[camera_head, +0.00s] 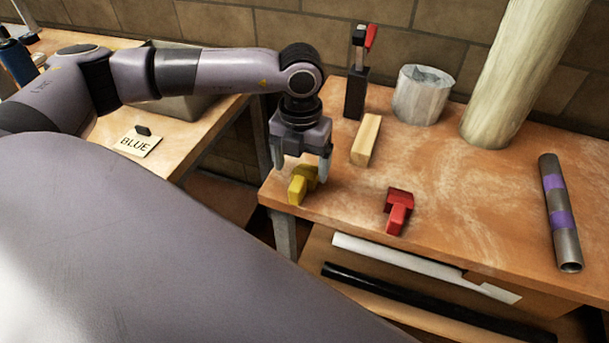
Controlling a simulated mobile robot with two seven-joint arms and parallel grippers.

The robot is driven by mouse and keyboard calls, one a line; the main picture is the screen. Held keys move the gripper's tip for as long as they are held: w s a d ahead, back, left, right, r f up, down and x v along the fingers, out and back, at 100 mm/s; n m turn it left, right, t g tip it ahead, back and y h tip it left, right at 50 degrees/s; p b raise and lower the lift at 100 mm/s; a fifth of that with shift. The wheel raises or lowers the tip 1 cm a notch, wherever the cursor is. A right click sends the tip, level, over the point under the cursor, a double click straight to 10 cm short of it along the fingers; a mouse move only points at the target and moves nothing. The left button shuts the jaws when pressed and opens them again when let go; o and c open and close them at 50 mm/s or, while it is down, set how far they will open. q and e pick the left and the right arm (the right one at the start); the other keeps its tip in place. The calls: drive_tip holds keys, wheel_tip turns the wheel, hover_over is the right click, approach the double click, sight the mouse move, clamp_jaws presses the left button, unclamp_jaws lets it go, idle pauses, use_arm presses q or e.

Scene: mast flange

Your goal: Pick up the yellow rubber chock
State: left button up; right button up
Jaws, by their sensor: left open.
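The yellow rubber chock (300,185) lies on the wooden bench near its left front edge. My left gripper (300,170) points down right over it, with its fingers apart. One finger is at the left of the chock and the other at its right. I cannot tell whether either finger touches it. Part of the chock's upper side is hidden behind the gripper. A red chock (397,212) of similar shape lies to the right of it. My right gripper is not in view.
A wood block (366,140), a dark clamp with a red handle (357,85) and a grey can (423,95) stand behind. A pale mast (520,75) and a purple-banded pipe (559,212) are at right. A BLUE card (138,145) lies on the left table.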

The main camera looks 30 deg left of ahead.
sight(303, 175)
use_arm(q)
drive_tip(key=shift+w+d+f, duration=0.1)
drive_tip(key=shift+w+f, duration=0.1)
drive_tip(key=shift+f, duration=1.7)
drive_tip(key=c, duration=1.1)
drive_tip(key=shift+r, duration=0.1)
